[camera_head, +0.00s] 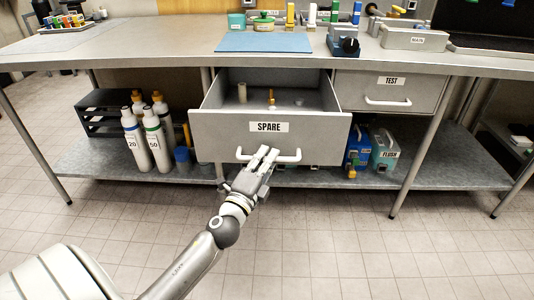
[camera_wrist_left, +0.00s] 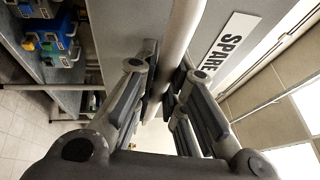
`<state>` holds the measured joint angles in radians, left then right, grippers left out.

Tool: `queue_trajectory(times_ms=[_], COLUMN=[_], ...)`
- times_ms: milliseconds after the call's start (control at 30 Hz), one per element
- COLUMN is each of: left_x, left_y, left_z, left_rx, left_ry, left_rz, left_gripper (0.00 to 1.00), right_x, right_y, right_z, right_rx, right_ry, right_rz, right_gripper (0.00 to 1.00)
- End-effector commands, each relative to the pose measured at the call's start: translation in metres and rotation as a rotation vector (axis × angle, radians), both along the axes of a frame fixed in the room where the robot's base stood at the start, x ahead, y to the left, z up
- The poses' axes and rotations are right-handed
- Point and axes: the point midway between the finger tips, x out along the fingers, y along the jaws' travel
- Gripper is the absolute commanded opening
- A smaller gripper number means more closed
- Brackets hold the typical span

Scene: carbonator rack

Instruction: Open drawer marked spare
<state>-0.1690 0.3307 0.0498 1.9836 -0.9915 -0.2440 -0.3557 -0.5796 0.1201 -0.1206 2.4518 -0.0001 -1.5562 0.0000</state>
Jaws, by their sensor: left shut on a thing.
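The grey drawer marked SPARE (camera_head: 220,128) hangs under the bench and is pulled well out. Several small items, among them a pale cylinder and a brass-coloured part, stand inside it. Its white bar handle (camera_head: 288,157) runs across the lower front. My left gripper (camera_head: 264,156) is shut on the handle, near its middle. In the left wrist view the fingers (camera_wrist_left: 165,90) close around the handle bar (camera_wrist_left: 182,30), and the SPARE label (camera_wrist_left: 232,46) is beside it, turned on its side. My right gripper is in neither view.
A shut drawer marked TEST (camera_head: 390,91) is to the right. Gas bottles (camera_head: 145,140) and blue and teal units (camera_head: 384,150) stand on the lower shelf (camera_head: 440,178). The bench top (camera_head: 150,45) bears a blue mat (camera_head: 265,42) and tools. The tiled floor in front is clear.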

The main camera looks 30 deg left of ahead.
Motion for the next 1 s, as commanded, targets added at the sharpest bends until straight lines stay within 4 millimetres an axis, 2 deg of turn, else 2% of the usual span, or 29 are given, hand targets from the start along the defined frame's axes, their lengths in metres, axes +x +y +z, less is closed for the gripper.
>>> queue_trajectory(times_ms=[633, 667, 700, 1000], left_x=[-0.0054, -0.0054, -0.0054, -0.0054], left_y=[-0.0033, -0.0033, -0.0033, -0.0033], left_z=[-0.0002, -0.0002, -0.0002, 0.0000], left_rx=[0.000, 0.000, 0.000, 0.000], left_ry=[0.000, 0.000, 0.000, 0.000], left_rz=[-0.001, -0.001, 0.000, 0.000], left_gripper=[0.00, 0.14, 0.19, 0.21], right_x=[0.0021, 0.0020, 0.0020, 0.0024], right_y=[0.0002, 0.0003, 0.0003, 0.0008], right_z=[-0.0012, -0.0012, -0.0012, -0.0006], right_rx=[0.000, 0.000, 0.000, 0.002], right_ry=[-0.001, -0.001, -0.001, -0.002], right_rz=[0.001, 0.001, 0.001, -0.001], right_gripper=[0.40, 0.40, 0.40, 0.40])
